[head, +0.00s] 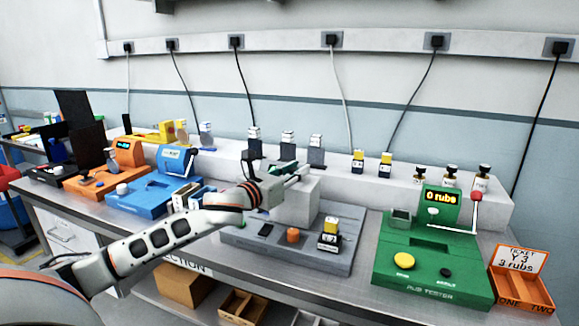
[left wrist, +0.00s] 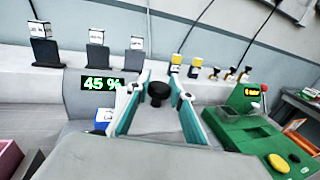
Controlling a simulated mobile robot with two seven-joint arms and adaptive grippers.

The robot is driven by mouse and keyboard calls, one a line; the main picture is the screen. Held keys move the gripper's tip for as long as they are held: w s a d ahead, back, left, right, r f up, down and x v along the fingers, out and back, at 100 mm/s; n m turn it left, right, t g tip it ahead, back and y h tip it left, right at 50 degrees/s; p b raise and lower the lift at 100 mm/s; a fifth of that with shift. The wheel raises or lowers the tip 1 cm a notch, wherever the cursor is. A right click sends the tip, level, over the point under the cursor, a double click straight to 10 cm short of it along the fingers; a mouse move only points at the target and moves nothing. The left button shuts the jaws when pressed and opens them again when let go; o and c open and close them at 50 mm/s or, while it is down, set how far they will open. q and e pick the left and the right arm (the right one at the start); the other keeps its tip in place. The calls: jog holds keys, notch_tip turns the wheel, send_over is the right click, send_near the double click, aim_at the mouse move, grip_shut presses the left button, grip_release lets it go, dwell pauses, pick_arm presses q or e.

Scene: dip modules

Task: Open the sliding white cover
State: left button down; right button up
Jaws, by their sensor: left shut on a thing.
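The grey dip station (head: 335,262) stands mid-bench, with a pale block-shaped housing (head: 296,203) at its back. My left gripper (head: 290,172) is over the top of this housing. In the left wrist view its two teal-lined fingers (left wrist: 160,78) stand on either side of a black knob (left wrist: 158,92), and the gripper is shut on it. A white surface (left wrist: 155,120) shows below the knob between the fingers; it looks like the white cover. Its edges are mostly hidden by the fingers, so how far it is open cannot be told. My right gripper is not in view.
A display reading 45 % (left wrist: 101,84) is left of the fingers. A yellow-and-black module (head: 329,234) stands on the grey base. The green rub tester (head: 435,270) is to the right, the blue station (head: 150,194) to the left. Several modules and bottles line the back ledge.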

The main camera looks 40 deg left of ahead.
pick_arm(q)
jog(key=d, duration=0.1)
jog(key=d+p, duration=0.1)
jog(key=d, duration=0.1)
jog(key=w+d+p, duration=0.1)
jog(key=d, duration=0.1)
jog(key=shift+w+r, duration=0.1)
jog(key=shift+r, duration=0.15)
jog(key=shift+w+d+f, duration=0.1)
jog(key=shift+d+f, duration=0.2)
jog(key=shift+d, duration=0.2)
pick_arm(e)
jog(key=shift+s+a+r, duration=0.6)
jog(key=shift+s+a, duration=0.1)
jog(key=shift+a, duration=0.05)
pick_arm(q)
jog(key=c, duration=1.8)
grip_release()
jog(key=shift+o, duration=0.2)
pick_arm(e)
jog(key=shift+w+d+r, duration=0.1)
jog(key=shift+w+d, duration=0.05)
pick_arm(q)
send_near(313, 183)
jog(key=s+r, duration=0.1)
jog(key=s+d+r, duration=0.1)
jog(key=r, duration=0.1)
